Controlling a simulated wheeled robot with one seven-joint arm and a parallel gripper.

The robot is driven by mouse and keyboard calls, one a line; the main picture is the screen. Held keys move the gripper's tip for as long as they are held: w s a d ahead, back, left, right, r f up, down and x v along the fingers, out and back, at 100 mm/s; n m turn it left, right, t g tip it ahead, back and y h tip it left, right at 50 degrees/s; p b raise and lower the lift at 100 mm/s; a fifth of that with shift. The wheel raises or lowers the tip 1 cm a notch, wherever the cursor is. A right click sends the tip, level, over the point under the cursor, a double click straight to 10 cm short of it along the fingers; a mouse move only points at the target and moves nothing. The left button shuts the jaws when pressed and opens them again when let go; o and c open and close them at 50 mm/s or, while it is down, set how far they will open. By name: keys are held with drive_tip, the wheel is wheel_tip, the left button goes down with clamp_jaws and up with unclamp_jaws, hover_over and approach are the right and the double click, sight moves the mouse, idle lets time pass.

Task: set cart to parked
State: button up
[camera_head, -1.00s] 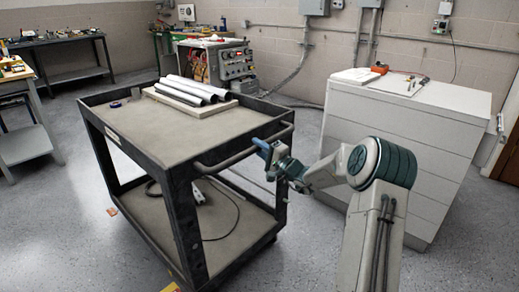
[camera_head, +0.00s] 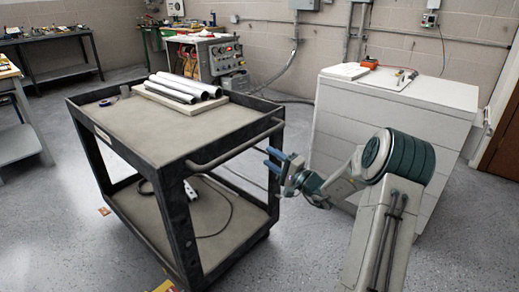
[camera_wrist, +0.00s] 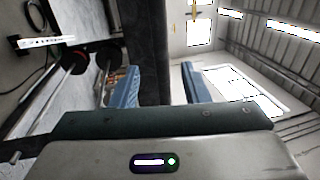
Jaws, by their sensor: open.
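The cart (camera_head: 180,150) has a dark frame, a tan top and a lower shelf, and stands upright on the grey floor at left of centre in the head view. Its handle bar (camera_head: 225,150) runs along the near right end. My gripper (camera_head: 270,160) is open and empty, just right of the handle and apart from it. In the wrist view the two blue fingers (camera_wrist: 160,86) are spread, and a dark upright part of the cart (camera_wrist: 148,45) shows beyond them.
Rolled sheets (camera_head: 185,87) lie on the cart top; a power strip (camera_head: 190,190) with a cable lies on its lower shelf. A white cabinet (camera_head: 390,115) stands close on the right. Workbenches (camera_head: 60,75) and an equipment panel (camera_head: 222,58) are behind. Floor at front left is clear.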

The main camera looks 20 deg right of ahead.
drive_tip(key=v, duration=0.4)
drive_tip(key=shift+r, duration=0.1)
idle(0.3)
drive_tip(key=s+a+r+n+g+y+p, duration=0.1)
drive_tip(key=s+a+r+n+g+p, duration=0.4)
drive_tip(key=a, duration=0.4)
drive_tip(key=s+a+r+n+g+y+p, duration=0.1)
drive_tip(key=s+a+r+n+g+p, duration=0.1)
drive_tip(key=s+a+r+g+p, duration=0.45)
drive_tip(key=s+a+r+n+g+h+p, duration=0.4)
drive_tip(key=s+a, duration=0.3)
drive_tip(key=s, duration=0.4)
drive_tip(key=s+d+r+h+p, duration=0.6)
drive_tip(key=s+r+h+p, duration=0.2)
drive_tip(key=s+r, duration=0.2)
drive_tip(key=shift+s+d+n+t, duration=0.2)
drive_tip(key=shift+n+t, duration=0.1)
drive_tip(key=shift+t, duration=0.15)
